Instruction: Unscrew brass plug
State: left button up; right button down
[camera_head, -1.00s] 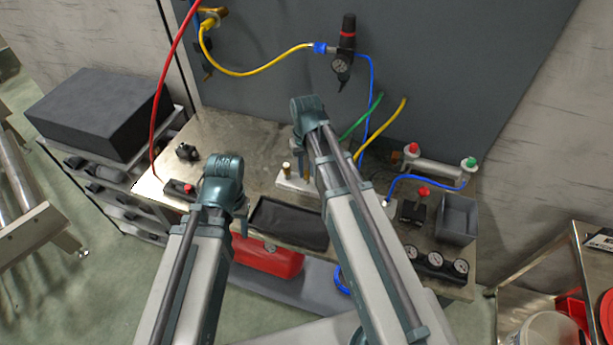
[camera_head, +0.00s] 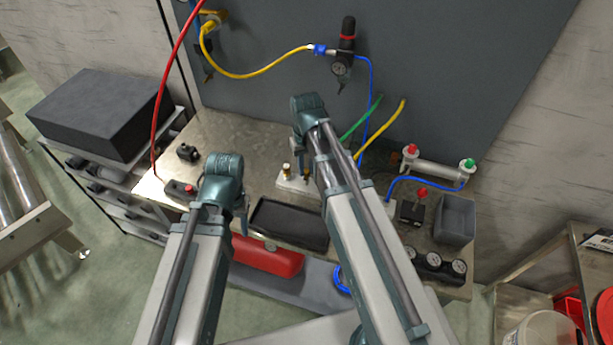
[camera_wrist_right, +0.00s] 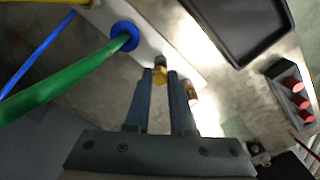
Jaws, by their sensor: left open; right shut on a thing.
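A pale manifold block (camera_head: 296,183) stands on the metal bench behind the black tray. My right gripper (camera_wrist_right: 161,74) points down over it and is shut on a brass plug (camera_wrist_right: 160,71), which shows between the fingertips in the right wrist view. I cannot tell whether the plug is still seated in the block. A second brass fitting with a pale top (camera_wrist_right: 192,93) stands on the block just beside the fingers; it also shows in the head view (camera_head: 286,169). My left gripper (camera_head: 242,222) is open and empty near the bench's front edge, left of the tray, partly hidden by its wrist.
The black tray (camera_head: 262,228) lies in front of the block. A green hose (camera_wrist_right: 75,72) meets a blue collar on the block, close to my right gripper. A red-button box (camera_head: 180,190) is at left; a grey bin (camera_head: 455,219) and gauges (camera_head: 433,262) are at right.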

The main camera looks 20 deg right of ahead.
jog(key=shift+r, duration=0.15)
dwell(0.3)
jog(key=shift+r+p, duration=1.5)
jog(key=shift+p, duration=0.1)
